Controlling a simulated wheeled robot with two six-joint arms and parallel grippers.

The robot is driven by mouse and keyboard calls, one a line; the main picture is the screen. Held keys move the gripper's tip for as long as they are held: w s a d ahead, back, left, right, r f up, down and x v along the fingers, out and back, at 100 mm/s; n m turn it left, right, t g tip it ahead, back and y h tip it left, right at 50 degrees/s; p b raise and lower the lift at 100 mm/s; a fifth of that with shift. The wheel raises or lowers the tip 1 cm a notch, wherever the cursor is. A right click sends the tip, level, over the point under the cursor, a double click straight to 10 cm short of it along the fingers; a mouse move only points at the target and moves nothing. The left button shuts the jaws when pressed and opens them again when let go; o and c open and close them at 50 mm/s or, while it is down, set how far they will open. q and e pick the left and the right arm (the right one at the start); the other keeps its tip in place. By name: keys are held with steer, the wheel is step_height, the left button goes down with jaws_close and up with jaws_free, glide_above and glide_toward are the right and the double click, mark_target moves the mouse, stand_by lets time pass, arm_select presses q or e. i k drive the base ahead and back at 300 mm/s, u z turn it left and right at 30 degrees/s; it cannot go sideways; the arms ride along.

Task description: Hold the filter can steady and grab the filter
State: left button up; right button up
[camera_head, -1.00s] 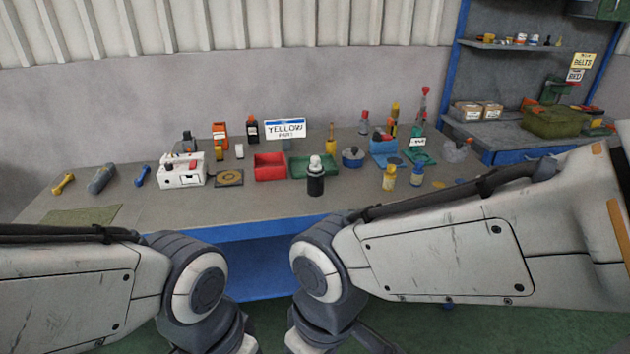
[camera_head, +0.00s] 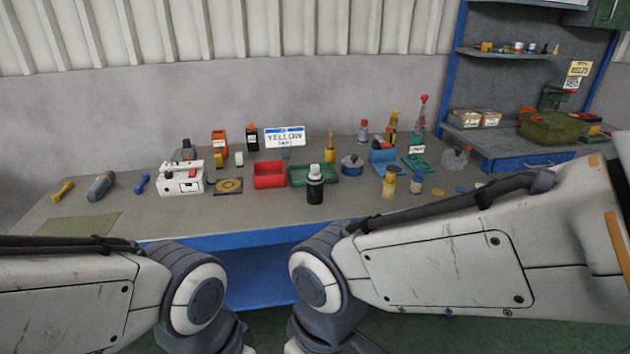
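A black filter can (camera_head: 315,193) stands upright near the front edge of the workbench. A pale filter (camera_head: 314,171) with a rounded top sticks up out of it. Nothing of mine touches either of them.
The workbench (camera_head: 250,213) has a blue front edge. A red tray (camera_head: 270,181) and a green tray (camera_head: 325,181) lie behind the can. A white box-shaped device (camera_head: 180,181) stands left.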

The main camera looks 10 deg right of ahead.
mark_target(314, 175)
steer(key=z, duration=1.9)
steer(key=i, duration=2.65)
steer(key=u, duration=3.1)
